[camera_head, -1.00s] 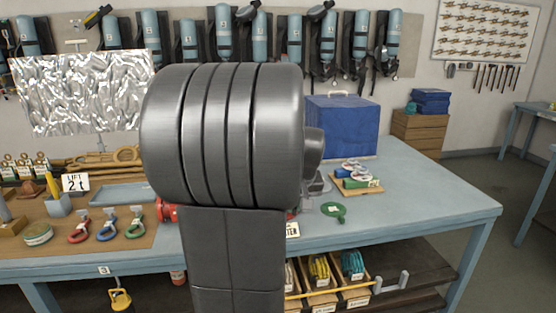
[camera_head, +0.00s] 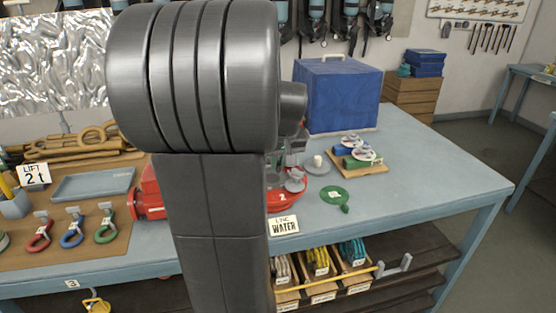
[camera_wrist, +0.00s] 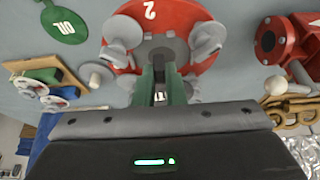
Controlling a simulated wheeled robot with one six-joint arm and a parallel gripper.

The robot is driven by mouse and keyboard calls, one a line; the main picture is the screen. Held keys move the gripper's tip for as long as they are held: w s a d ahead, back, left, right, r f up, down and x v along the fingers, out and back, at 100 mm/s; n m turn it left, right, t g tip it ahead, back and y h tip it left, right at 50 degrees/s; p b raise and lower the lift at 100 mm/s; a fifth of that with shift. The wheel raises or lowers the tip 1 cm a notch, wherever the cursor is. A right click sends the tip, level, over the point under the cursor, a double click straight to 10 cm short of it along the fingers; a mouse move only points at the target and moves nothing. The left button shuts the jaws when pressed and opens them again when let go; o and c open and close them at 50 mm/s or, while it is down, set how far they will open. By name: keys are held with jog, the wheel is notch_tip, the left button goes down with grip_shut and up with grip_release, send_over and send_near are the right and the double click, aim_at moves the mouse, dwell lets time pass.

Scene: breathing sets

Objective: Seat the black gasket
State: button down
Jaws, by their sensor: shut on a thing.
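In the wrist view my gripper (camera_wrist: 160,82) is shut, its greenish fingers over the middle of a red round flange (camera_wrist: 178,12) marked 2. A narrow dark piece between the fingers seems to be part of the black gasket (camera_wrist: 160,88); its outline is mostly hidden. A grey round part (camera_wrist: 178,46) shows at the flange's middle, behind the fingertips; I cannot tell whether the gasket touches it. Grey clamp pieces (camera_wrist: 122,32) stand around the flange. In the head view my arm hides the gripper and most of the red flange (camera_head: 281,203).
A green gasket (camera_head: 334,195) marked OIL lies right of the flange. A grey disc with a white knob (camera_head: 317,162) and a board with handwheels (camera_head: 372,166) lie behind it. A blue box (camera_head: 345,95) stands at the back. The table's right part is clear.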

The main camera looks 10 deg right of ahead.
jog(key=shift+f+b, duration=2.1)
jog(key=shift+f, duration=0.8)
jog(key=shift+f+b, duration=0.7)
jog(key=shift+f, duration=0.45)
jog(key=c, duration=1.4)
grip_release()
jog(key=shift+a, duration=0.1)
jog(key=shift+r, duration=0.1)
jog(key=shift+r, duration=0.5)
jog(key=v, duration=1.2)
jog(key=shift+s+r, duration=0.3)
jog(key=shift+f, duration=0.1)
